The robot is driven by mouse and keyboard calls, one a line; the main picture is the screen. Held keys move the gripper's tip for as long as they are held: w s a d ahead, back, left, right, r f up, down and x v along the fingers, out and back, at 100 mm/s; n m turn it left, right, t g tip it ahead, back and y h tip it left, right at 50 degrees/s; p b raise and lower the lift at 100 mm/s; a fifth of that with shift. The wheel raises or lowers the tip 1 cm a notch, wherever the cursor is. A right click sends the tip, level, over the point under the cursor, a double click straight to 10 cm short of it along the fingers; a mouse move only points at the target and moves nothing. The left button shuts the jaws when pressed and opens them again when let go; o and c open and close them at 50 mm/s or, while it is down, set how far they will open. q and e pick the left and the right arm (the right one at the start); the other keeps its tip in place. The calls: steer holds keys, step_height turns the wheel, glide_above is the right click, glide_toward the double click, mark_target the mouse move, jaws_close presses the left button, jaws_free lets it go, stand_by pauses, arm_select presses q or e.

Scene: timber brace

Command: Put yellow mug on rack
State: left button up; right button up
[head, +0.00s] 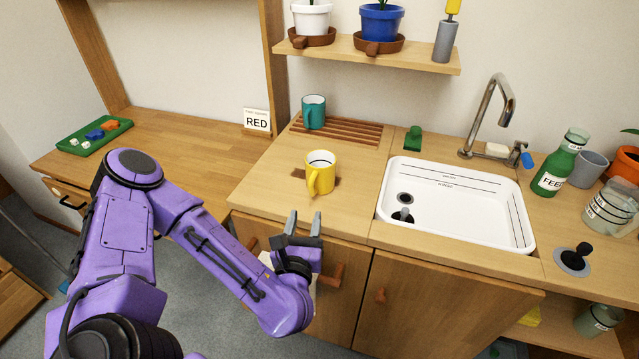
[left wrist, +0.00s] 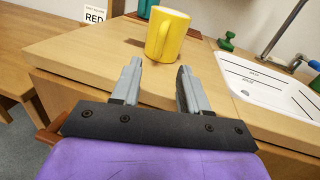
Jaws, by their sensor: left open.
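The yellow mug (head: 320,173) stands upright on the wooden counter, left of the sink, with its handle towards me. It also shows in the left wrist view (left wrist: 168,36), beyond the fingertips. The slatted wooden rack (head: 345,131) lies at the back of the counter, behind the yellow mug, with a teal mug (head: 314,112) standing at its left end. My left gripper (head: 304,224) is open and empty at the counter's front edge, short of the yellow mug. Its two fingers (left wrist: 160,82) point at the mug in the left wrist view. My right gripper is not in view.
A white sink (head: 455,234) with a tall tap (head: 492,110) is to the right. A shelf (head: 370,54) with potted plants hangs above the rack. A "RED" sign (head: 257,119) and a green tray (head: 95,137) are on the left desk. Counter beside the yellow mug is clear.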

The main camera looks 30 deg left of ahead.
mark_target(312, 192)
arm_select(q)
steer(key=x, duration=0.3)
steer(key=p+x, duration=0.1)
steer(key=x, duration=0.5)
steer(key=shift+f+p, duration=0.35)
steer(key=shift+f, duration=0.05)
steer(key=shift+d, duration=0.1)
jaws_close()
